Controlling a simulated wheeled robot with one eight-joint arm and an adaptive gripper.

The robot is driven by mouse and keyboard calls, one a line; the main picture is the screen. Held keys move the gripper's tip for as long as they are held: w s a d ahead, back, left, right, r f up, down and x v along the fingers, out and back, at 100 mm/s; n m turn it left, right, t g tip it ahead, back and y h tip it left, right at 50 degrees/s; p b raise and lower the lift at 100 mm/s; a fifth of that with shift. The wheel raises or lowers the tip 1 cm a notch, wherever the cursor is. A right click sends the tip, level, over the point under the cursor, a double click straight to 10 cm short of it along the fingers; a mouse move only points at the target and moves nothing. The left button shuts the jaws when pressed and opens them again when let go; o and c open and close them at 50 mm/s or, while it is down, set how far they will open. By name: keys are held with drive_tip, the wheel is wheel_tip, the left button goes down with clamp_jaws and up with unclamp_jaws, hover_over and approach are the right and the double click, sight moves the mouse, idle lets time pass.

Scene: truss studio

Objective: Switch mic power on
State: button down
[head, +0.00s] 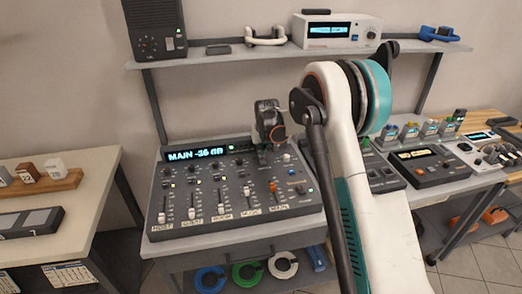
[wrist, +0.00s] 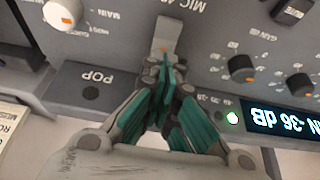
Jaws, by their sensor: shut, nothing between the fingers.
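The mixing console (head: 160,222) stands on the middle table, its lit display (head: 195,154) reading MAIN -36 dB. My gripper (head: 263,152) is over the console's back edge, right of the display. In the wrist view my gripper (wrist: 163,72) is shut and empty. Its teal-padded fingertips are at a light grey switch lever (wrist: 167,34) beside a partly cut-off label beginning "MIC". The fingertips overlap the lever's lower end; I cannot tell whether they touch it. The lever's base is partly hidden, and its on or off position is unclear.
A dark panel marked POP (wrist: 91,92) and a white knob (wrist: 62,13) are left of the fingers; a dark orange-marked knob (wrist: 242,68) is right. Behind, a shelf (head: 225,55) holds a white device (head: 337,31). Other equipment (head: 432,166) stands on the right.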

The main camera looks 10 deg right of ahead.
drive_tip(key=shift+w+f+g, duration=0.35)
drive_tip(key=shift+f+g, duration=0.05)
drive_tip(key=shift+s+r, duration=0.35)
drive_tip(key=shift+s, duration=0.45)
wheel_tip(320, 180, up, 14)
drive_tip(key=p, duration=0.5)
